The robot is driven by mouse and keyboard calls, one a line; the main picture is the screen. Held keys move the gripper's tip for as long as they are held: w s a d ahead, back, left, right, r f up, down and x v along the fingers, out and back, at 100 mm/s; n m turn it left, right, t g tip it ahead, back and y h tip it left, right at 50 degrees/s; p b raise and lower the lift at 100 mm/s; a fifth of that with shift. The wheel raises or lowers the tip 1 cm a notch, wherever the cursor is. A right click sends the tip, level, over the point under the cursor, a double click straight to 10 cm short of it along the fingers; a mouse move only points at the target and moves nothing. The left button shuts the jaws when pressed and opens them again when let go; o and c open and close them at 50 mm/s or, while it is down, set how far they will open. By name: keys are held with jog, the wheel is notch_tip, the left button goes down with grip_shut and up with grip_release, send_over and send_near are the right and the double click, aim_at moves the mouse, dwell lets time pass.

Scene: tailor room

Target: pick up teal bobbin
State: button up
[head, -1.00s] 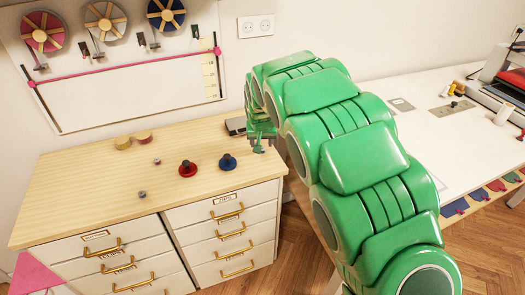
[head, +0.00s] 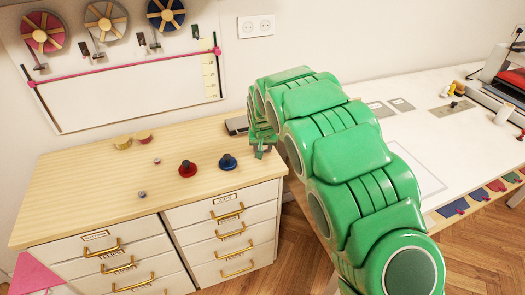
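I cannot make out a clearly teal bobbin. Two small greyish pieces that could be bobbins lie on the wooden cabinet top: one near the middle (head: 157,161) and one nearer the front edge (head: 142,194). Their colour is too small to tell. My gripper (head: 261,150) is green and points down at the right edge of the cabinet top, right of the blue knobbed piece. It is small and partly hidden by my arm, so I cannot tell whether it is open or holds anything.
A red knobbed piece (head: 187,168) and a blue knobbed piece (head: 228,161) stand on the cabinet top (head: 80,185). A dark flat object (head: 237,125) is beside my gripper. A white table (head: 440,140) stands at right.

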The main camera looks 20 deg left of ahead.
aim_at(263, 150)
grip_shut()
jog(key=shift+r, duration=0.1)
jog(key=shift+r, duration=0.25)
notch_tip(263, 150, up, 3)
jog(key=shift+s+f, duration=0.1)
jog(key=s+d+r, duration=0.8)
jog(key=s+r, duration=0.1)
jog(key=s, duration=0.2)
jog(key=shift+s+r, duration=0.2)
jog(key=shift+r, duration=0.05)
